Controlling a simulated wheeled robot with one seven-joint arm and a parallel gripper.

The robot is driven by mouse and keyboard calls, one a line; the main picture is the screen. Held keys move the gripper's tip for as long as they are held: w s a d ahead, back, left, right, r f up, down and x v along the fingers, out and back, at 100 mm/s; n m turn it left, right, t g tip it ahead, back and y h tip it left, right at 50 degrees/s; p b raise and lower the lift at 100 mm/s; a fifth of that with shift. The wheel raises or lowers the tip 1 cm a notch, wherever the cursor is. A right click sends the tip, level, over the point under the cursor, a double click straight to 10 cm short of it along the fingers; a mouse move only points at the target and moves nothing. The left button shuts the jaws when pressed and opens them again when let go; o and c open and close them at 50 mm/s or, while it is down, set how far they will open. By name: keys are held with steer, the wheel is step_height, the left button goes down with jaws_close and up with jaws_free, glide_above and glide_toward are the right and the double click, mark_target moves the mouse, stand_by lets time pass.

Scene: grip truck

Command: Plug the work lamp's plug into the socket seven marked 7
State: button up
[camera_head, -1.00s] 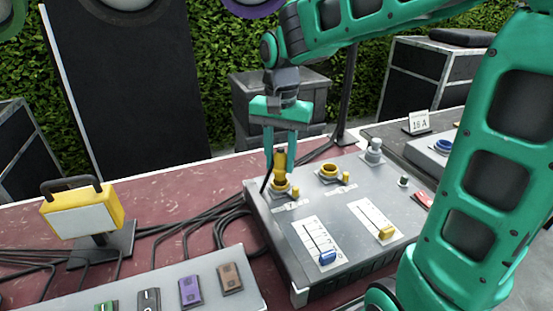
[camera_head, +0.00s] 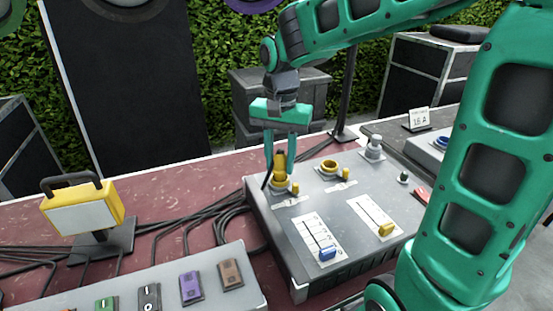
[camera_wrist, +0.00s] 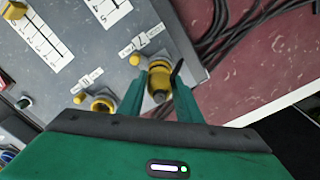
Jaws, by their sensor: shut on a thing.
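My gripper (camera_head: 280,165) is shut on a yellow plug with a dark end (camera_head: 280,159). The plug stands upright at the left yellow socket (camera_head: 279,184) on the grey panel box (camera_head: 275,222). In the wrist view the plug (camera_wrist: 160,86) is between the fingers, over the socket ring. I cannot tell how deep it sits. A second yellow socket (camera_head: 329,167) is to the right and is empty. The yellow work lamp (camera_head: 85,208) stands on the left of the red table.
Black cables lie across the red table (camera_head: 180,180). Slider controls (camera_head: 318,238) are at the panel's front. A grey switch strip (camera_head: 130,290) lies at front left. A grey post-like part (camera_head: 374,148) stands at the panel's back right. A 16 A sign (camera_head: 420,118) is farther right.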

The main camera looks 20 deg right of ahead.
mark_target(280, 150)
steer(key=shift+f, duration=0.85)
steer(key=o, duration=1.5)
steer(key=shift+r, duration=2.45)
